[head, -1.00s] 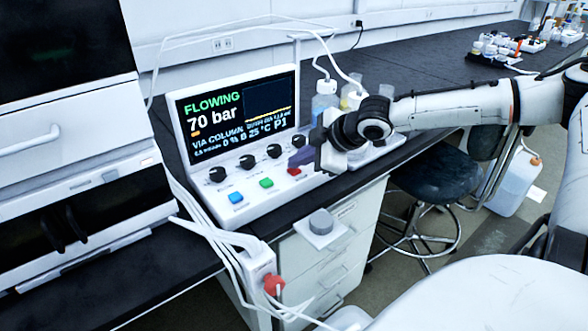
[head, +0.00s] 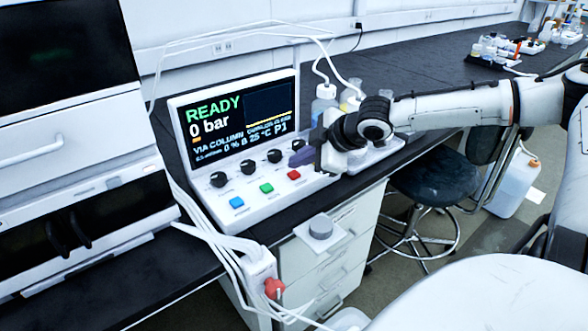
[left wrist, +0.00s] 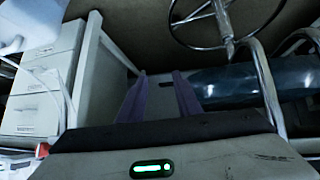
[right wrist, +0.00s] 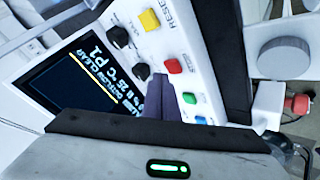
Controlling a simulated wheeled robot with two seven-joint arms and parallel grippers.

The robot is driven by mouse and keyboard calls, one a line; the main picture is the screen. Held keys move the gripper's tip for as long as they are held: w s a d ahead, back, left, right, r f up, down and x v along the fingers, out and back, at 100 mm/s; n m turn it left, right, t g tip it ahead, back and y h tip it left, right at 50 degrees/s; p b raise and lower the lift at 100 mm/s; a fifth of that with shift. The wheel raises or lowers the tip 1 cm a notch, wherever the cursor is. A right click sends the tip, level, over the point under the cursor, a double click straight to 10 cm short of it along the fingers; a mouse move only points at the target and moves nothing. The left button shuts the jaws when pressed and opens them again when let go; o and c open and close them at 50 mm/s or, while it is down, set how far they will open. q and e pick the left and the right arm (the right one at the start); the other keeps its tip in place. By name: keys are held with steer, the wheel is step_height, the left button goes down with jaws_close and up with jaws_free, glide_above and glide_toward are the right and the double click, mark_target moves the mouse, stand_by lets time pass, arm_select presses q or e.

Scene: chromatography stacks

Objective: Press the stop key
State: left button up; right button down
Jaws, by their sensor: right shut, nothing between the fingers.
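The white pump console (head: 262,205) stands on the bench, its screen (head: 238,115) reading READY and 0 bar. Along its front are a blue key (head: 237,202), a green key (head: 267,188) and a red key (head: 294,175), which looks like the stop key; I cannot read its label. My right gripper (head: 300,158) is shut and empty, just above and behind the red key, apart from it. In the right wrist view its fingers (right wrist: 158,90) are beside the red key (right wrist: 174,66). My left gripper (left wrist: 160,95) is open and empty, away from the console.
Several dark knobs (head: 247,167) sit behind the keys. A yellow key (right wrist: 149,20) marked RESET shows in the right wrist view. Bottles (head: 324,98) stand behind my right gripper. A grey round button (head: 320,226) is on a small plate in front. A stool (head: 430,188) stands below.

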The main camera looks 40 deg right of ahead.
steer(key=shift+r, duration=0.15)
step_height(320, 180, up, 5)
steer(key=p, duration=0.5)
stand_by(0.8)
